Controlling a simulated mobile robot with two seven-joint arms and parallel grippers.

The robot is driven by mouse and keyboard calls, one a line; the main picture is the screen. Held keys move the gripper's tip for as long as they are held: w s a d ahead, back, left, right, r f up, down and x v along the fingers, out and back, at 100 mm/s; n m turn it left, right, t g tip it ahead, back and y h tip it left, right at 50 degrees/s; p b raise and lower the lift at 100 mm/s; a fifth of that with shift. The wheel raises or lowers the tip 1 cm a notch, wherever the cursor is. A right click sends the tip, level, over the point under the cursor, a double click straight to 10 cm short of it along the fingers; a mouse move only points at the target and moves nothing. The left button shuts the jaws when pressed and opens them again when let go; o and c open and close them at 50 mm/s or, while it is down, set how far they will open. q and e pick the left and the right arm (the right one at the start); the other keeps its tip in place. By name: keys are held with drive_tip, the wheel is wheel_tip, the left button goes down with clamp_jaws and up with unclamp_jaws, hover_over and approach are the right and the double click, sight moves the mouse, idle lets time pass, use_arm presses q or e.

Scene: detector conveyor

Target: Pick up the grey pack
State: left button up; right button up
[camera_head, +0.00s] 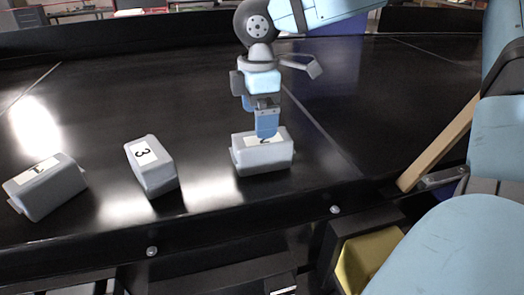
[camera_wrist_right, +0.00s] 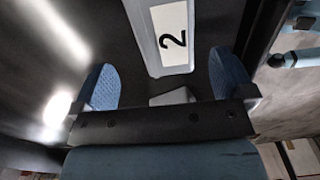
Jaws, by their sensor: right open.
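A grey pack labelled 2 (camera_head: 262,158) lies on the black conveyor, right of two similar packs. My right gripper (camera_head: 267,130) is directly over it, pointing down, and its blue finger overlaps the pack's label in the head view. In the right wrist view, the two blue fingers (camera_wrist_right: 165,85) are spread wide, with the pack (camera_wrist_right: 142,28) lying ahead between their lines. The gripper is open; I cannot tell whether a finger touches the pack. A grey pack labelled 3 (camera_head: 160,178) and one labelled 1 (camera_head: 48,192) lie to the left. My left gripper is not in view.
The black conveyor (camera_head: 120,85) is clear behind the packs and to the right. Its front edge (camera_head: 230,222) runs just in front of the packs. A yellow bin (camera_head: 365,258) stands below that edge at the right. A wooden bar (camera_head: 440,143) slants at the right.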

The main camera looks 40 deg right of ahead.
sight(262, 151)
drive_tip(key=f, duration=0.3)
drive_tip(key=s+f, duration=0.1)
drive_tip(key=f, duration=0.1)
drive_tip(key=shift+d+f, duration=0.1)
drive_tip(key=shift+f, duration=0.2)
drive_tip(key=shift+w+f, duration=0.1)
drive_tip(key=shift+f, duration=0.15)
drive_tip(key=c, duration=1.2)
drive_tip(key=shift+c, duration=0.3)
drive_tip(key=shift+r, duration=0.2)
